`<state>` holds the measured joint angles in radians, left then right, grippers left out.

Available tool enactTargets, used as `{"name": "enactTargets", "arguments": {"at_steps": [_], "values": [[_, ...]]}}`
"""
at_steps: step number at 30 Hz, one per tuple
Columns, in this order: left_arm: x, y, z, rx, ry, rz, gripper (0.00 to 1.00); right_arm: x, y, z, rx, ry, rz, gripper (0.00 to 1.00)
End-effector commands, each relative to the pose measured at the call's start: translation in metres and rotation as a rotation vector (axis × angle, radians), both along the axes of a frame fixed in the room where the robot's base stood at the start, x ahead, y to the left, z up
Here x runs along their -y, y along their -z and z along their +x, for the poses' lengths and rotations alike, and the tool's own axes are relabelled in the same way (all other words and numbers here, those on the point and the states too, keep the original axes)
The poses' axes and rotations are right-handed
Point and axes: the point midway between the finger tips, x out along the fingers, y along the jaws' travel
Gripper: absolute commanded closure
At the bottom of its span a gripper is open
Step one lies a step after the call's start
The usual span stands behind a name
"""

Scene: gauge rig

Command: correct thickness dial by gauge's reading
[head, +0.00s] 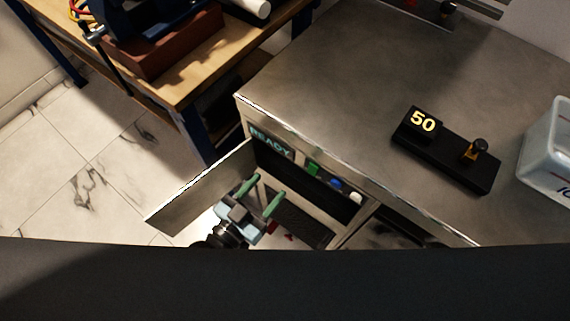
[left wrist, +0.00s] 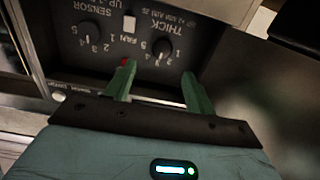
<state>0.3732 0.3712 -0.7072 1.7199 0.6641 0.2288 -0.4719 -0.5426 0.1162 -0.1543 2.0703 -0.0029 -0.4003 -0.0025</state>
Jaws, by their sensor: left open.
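The gauge (head: 445,155) is a black block on the metal top at the right in the head view; its display (head: 422,121) reads 50 in yellow. The thickness dial (left wrist: 163,48) is a dark knob under upside-down THICK lettering in the left wrist view, and its exact setting is too small to read. My left gripper (head: 267,186) has green fingers and is open and empty at the open compartment. In the left wrist view its fingertips (left wrist: 158,69) lie either side of the dial's line; contact is not clear. The dial is not distinguishable in the head view. My right gripper is out of view.
An open metal door (head: 203,186) stands left of my left gripper. The panel also holds a SENSOR knob (left wrist: 90,28) and a white FAN switch (left wrist: 129,22). The cabinet front has a READY display (head: 271,143) and green, blue and white buttons. A white container (head: 548,150) stands far right.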

Motion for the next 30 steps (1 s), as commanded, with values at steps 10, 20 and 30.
{"name": "enactTargets", "arguments": {"at_steps": [10,20,30], "values": [[0.002,-0.001,0.011,0.032,0.004,-0.002,0.46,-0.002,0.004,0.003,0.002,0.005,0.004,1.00],[0.026,-0.002,0.045,0.033,0.004,-0.004,0.46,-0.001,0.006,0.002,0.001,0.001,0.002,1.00],[0.046,-0.001,0.071,0.030,0.004,-0.002,0.46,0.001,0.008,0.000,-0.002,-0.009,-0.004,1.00]]}}
